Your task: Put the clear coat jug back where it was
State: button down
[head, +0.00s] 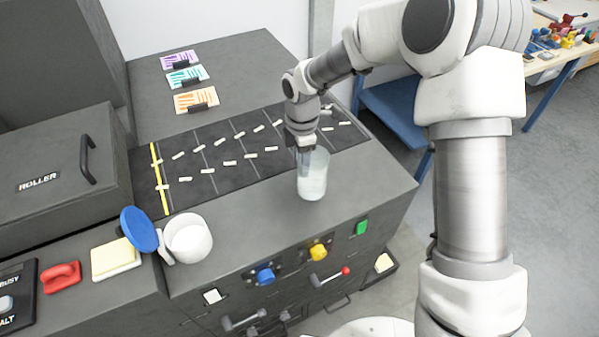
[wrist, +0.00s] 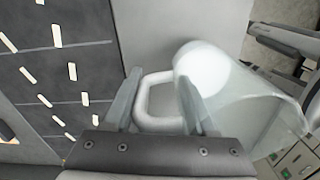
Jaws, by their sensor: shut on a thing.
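The clear coat jug (head: 314,177) is a translucent vessel with whitish contents, over the front right part of the grey bench top (head: 260,205). My gripper (head: 303,152) comes down on it from above. In the wrist view the jug (wrist: 255,112) lies to the right, with its pale loop handle (wrist: 143,103) between the fingers of my gripper (wrist: 158,88). The fingers are shut on the handle. I cannot tell whether the jug's base touches the bench top. The gripper hides part of the jug's rim and handle in the head view.
A dark panel (head: 205,183) with several small pale strips lies behind the jug. A white pot (head: 188,240) with a blue lid (head: 140,229) beside it stands left. Knobs, including a yellow one (head: 318,252), line the bench front. The bench top between pot and jug is clear.

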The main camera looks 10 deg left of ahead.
jog(key=shift+w+a+f, duration=0.1)
jog(key=shift+a+f, duration=0.15)
jog(key=shift+a, duration=0.05)
jog(key=shift+f+p, duration=0.35)
jog(key=shift+f, duration=1.55)
jog(key=shift+f, duration=0.2)
jog(key=shift+c, duration=1)
grip_release()
jog(key=shift+r, duration=0.1)
